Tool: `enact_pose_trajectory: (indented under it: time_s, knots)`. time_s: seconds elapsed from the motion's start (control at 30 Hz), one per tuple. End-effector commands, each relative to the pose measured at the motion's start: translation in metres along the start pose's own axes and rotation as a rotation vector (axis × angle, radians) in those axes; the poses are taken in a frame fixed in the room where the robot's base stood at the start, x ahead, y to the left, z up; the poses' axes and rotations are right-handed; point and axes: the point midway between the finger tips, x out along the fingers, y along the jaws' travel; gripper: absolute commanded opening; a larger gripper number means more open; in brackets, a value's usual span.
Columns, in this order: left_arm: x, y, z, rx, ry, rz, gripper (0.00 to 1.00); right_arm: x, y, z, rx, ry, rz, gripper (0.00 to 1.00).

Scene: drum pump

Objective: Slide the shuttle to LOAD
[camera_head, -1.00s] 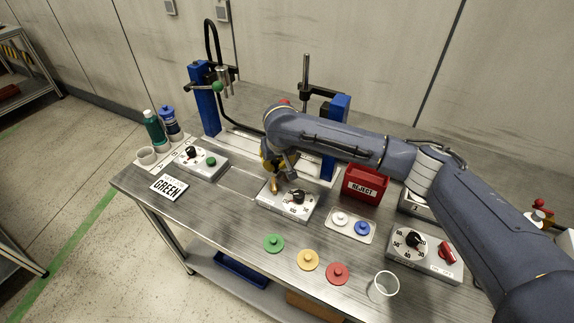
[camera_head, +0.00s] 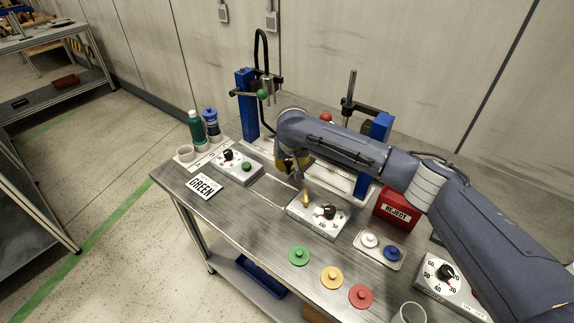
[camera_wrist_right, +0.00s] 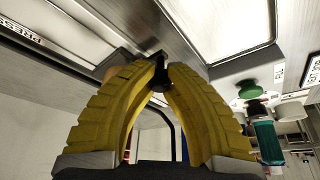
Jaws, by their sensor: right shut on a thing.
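My right gripper (camera_head: 303,196) reaches down over the middle of the bench, just behind the grey box with a black dial (camera_head: 318,218). In the right wrist view the yellow fingers (camera_wrist_right: 160,75) close together at their tips on a small dark knob (camera_wrist_right: 159,79). The knob looks like the shuttle's handle, but I cannot tell for sure. My arm and fingers hide the shuttle body in the head view. A pale track (camera_head: 334,178) shows under and behind my forearm, between two blue posts. I cannot read a LOAD mark. My left gripper is not in view.
A blue press post (camera_head: 246,104) with a green-knobbed lever stands back left; another blue post (camera_head: 376,136) stands behind my forearm. A red REJECT bin (camera_head: 397,208) is to the right. Green, yellow and red discs (camera_head: 331,277) lie along the front.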

Motion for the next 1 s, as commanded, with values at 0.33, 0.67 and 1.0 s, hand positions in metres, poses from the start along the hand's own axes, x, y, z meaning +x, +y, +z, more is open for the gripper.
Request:
enact_pose_trajectory:
  time_s: [0.33, 0.67, 1.0]
  knots:
    - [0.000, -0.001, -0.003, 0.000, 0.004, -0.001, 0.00, 0.000, 0.000, 0.000, 0.000, 0.000, 0.000, 0.38]
    - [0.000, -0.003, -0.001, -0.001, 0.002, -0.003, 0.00, -0.001, 0.000, 0.000, 0.000, 0.000, 0.000, 0.48]
    - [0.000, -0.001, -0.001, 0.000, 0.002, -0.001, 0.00, -0.039, 0.000, -0.001, -0.002, 0.003, -0.001, 0.48]
